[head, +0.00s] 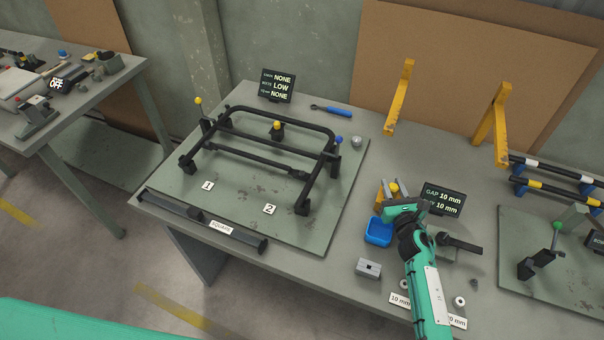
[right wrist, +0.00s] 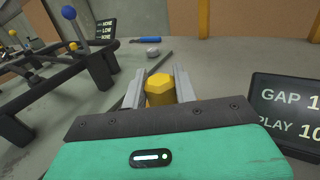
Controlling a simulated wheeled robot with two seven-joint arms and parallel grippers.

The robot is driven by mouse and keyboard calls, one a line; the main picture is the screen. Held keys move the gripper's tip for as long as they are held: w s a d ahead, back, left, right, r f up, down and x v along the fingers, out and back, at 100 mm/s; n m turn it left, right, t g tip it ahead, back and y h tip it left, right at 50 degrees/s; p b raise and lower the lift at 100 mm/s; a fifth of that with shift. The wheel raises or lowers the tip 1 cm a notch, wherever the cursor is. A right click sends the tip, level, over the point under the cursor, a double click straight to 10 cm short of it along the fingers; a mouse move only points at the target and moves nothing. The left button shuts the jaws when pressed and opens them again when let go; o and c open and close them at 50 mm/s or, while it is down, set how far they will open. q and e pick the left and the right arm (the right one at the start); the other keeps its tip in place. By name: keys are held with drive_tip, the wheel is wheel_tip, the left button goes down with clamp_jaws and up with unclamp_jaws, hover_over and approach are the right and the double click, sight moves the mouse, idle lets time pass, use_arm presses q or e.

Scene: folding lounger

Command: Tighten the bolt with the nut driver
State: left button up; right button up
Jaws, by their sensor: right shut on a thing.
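My right gripper (head: 392,186) is over the bench, right of the green mat. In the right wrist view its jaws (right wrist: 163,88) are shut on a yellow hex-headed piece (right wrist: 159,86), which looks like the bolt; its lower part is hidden. A blue-handled tool (head: 331,110), probably the nut driver, lies at the back of the bench; its blue handle also shows in the right wrist view (right wrist: 147,40). The black tube frame (head: 262,150) stands on the mat (head: 235,215), with a yellow-topped piece (head: 277,125) at its middle. My left gripper is out of view.
A blue tray (head: 378,232) and a grey block (head: 368,268) sit left of my right arm. A gap and play display (head: 443,199) stands just right of the gripper. Yellow uprights (head: 400,97) rise behind. A loose black bar (head: 200,220) lies along the front edge.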

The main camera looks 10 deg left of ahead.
drive_tip(key=shift+r, duration=0.15)
wheel_tip(320, 180, up, 5)
drive_tip(key=p, duration=0.4)
idle(0.4)
